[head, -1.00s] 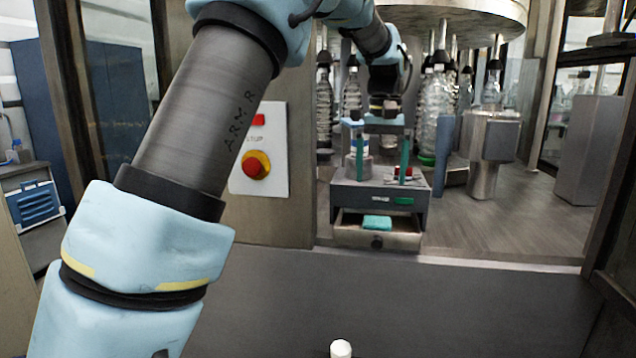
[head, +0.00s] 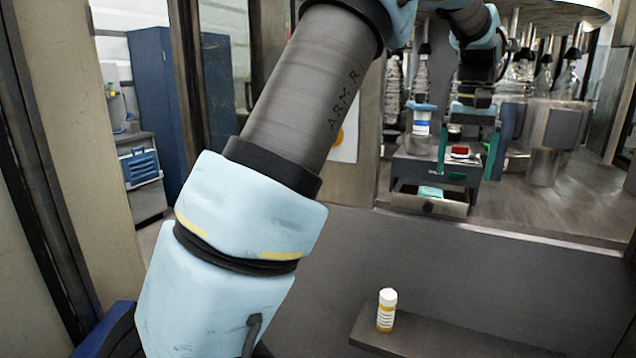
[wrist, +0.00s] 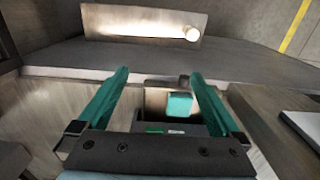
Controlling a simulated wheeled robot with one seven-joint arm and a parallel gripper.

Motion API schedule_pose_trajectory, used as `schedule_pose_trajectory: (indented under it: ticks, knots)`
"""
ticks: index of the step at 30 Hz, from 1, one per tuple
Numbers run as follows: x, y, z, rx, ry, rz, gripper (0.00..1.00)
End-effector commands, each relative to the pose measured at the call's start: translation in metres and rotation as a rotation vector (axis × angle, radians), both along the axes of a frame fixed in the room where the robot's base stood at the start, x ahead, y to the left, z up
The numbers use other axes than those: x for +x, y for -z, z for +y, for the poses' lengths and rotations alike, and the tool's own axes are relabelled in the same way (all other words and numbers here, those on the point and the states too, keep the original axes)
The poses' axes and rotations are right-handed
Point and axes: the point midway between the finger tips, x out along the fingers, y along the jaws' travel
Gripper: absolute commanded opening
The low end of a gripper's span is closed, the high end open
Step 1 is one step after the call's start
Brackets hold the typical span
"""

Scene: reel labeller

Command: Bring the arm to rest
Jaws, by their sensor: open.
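My gripper (head: 468,165) has teal fingers and is open, with nothing seen between them. In the head view it hangs in front of a small grey machine (head: 402,168). In the wrist view the open fingers (wrist: 160,74) spread on either side of the machine's drawer, apart from it. The drawer (head: 455,208) stands pulled out, with a teal block (head: 430,192) in it; the block also shows in the wrist view (wrist: 180,104). My arm reaches out from the lower left to the machine.
A white-capped yellow bottle (head: 386,310) stands on a ledge (head: 440,338) in front. A white bottle with a blue label (head: 421,124) stands at the machine's left. Clear bottles hang behind under a round carousel. A grey post (head: 553,130) stands to the right.

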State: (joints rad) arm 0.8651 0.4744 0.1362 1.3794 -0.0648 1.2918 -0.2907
Motion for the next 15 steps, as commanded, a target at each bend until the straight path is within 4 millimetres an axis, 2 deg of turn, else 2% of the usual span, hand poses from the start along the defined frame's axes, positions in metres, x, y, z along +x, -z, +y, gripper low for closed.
schedule_pose_trajectory:
  ticks: [11, 15]
  knots:
    - [0.016, 0.019, 0.051, -0.013, -0.051, -0.008, 1.0]
    - [0.021, 0.032, 0.084, -0.02, -0.08, -0.015, 1.0]
